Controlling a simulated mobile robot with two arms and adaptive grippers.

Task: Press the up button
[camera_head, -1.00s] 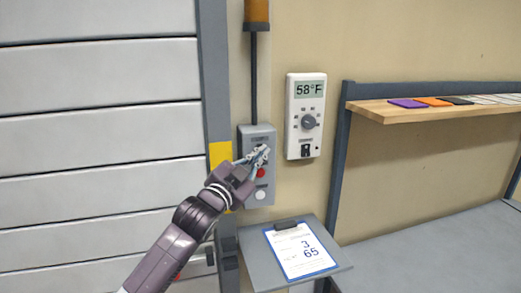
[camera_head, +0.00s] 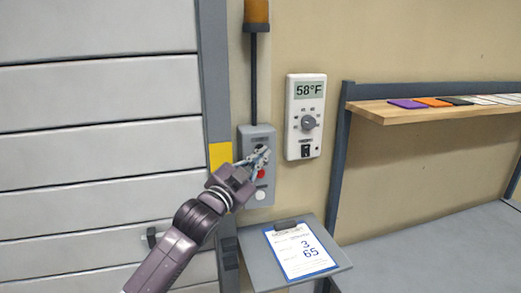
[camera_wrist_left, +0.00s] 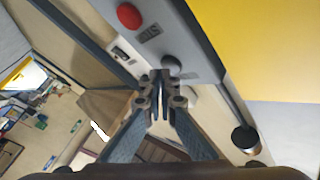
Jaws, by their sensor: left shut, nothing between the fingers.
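The grey control box (camera_head: 262,201) is on the wall beside the door frame. It has a red button (camera_head: 261,174) in the middle and a white button (camera_head: 260,195) below. My left gripper (camera_head: 262,153) is shut and empty, its tips at the box's upper part, over the top button's place. In the left wrist view the closed fingertips (camera_wrist_left: 161,76) are at a round grey button (camera_wrist_left: 172,63), with the red button (camera_wrist_left: 130,16) further off. Whether the tips touch it cannot be told. My right gripper is not in view.
A panelled door (camera_head: 90,100) with a handle (camera_head: 150,237) fills the left. A thermostat (camera_head: 305,88) reading 58°F is right of the box. A clipboard (camera_head: 300,250) lies on a small grey shelf below. A wooden shelf (camera_head: 440,110) holds coloured cards.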

